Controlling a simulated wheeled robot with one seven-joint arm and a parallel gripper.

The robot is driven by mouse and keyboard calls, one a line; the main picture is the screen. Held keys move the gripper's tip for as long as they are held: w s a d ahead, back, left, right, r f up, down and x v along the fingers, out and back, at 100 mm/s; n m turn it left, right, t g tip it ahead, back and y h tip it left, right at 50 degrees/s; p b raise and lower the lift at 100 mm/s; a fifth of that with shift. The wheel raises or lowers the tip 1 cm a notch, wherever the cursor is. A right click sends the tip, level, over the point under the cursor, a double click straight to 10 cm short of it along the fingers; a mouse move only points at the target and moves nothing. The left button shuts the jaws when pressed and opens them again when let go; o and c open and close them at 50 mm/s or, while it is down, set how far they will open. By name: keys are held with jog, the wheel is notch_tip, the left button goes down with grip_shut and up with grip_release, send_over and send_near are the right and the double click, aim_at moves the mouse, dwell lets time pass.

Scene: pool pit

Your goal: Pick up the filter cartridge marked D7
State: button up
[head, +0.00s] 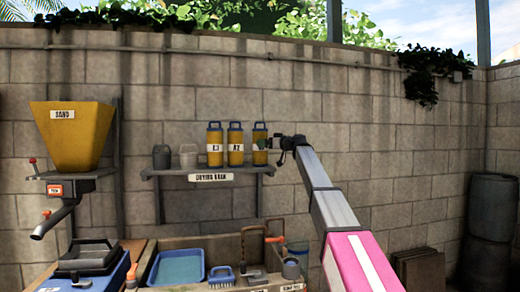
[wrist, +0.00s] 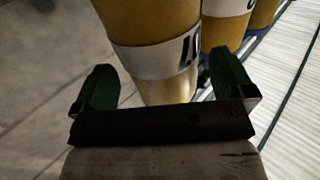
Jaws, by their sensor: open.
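Three yellow filter cartridges with blue tops and white label bands stand upright on the drying rack shelf. In the head view they are a left one (head: 215,145), a middle one (head: 236,145) and a right one (head: 259,132). The marks are too small to read surely; the right one's label is partly covered by my gripper (head: 270,144). In the wrist view my gripper (wrist: 164,78) is open, its green-padded fingers on either side of the nearest cartridge (wrist: 152,30). That cartridge's dark mark is cut off at the edge of its band, so I cannot read it.
A second cartridge (wrist: 225,28) stands close beside the nearest one. A block wall (head: 340,110) stands behind; a cluttered bench lies below.

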jog(key=x, duration=0.3)
jog(key=shift+w+a, duration=0.15)
jog(key=shift+a, duration=0.2)
jog(key=shift+r, duration=0.1)
jog(key=c, duration=0.9)
jog(key=shift+c, duration=0.2)
